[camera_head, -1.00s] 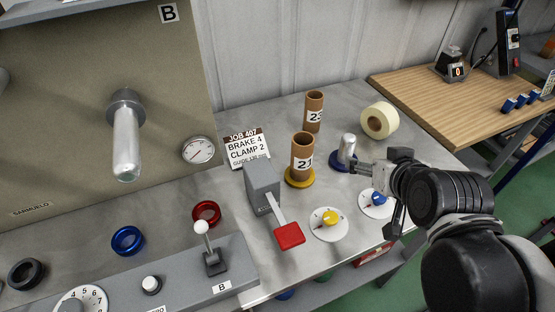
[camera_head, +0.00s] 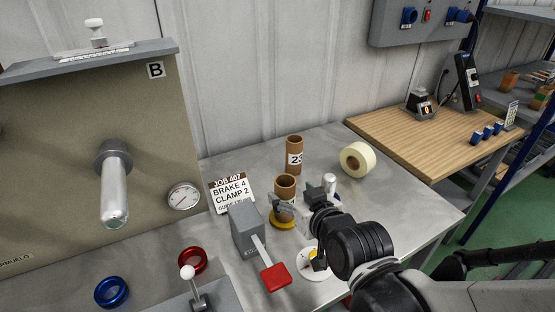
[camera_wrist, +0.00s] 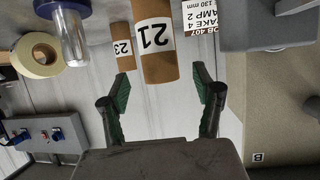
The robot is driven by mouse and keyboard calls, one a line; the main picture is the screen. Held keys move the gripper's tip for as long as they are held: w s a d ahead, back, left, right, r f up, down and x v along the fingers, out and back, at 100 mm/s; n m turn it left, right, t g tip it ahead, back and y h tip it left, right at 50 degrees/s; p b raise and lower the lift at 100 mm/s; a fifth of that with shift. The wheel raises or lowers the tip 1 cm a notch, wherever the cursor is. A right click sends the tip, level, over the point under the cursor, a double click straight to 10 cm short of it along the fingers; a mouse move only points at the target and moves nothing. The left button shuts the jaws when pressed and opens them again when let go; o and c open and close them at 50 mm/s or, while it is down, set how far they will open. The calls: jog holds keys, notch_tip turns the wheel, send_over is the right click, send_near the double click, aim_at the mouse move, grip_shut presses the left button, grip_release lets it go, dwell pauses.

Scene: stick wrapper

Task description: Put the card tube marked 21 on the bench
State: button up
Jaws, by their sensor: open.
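The brown card tube marked 21 (camera_head: 285,186) stands upright on a yellow round base (camera_head: 281,225) on the grey metal table (camera_head: 235,171). In the wrist view the tube (camera_wrist: 158,68) shows its white 21 label, with its end just ahead of my fingers and roughly between their lines. My gripper (camera_head: 303,198) is open, at the tube's height, with its fingers partly hiding the tube in the head view. The green-padded fingers (camera_wrist: 161,88) are spread and empty. I cannot tell whether either finger touches the tube.
Another tube, marked 23 (camera_head: 294,146), stands behind. A grey clamp with a red lever (camera_head: 275,277) is in front. A wooden bench (camera_head: 395,140) at right has free room.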

jog(key=shift+b+x, duration=0.55)
jog(key=shift+x, duration=1.85)
jog(key=c, duration=1.3)
jog(key=shift+r+p, duration=2.7)
jog(key=shift+r, duration=3.2)
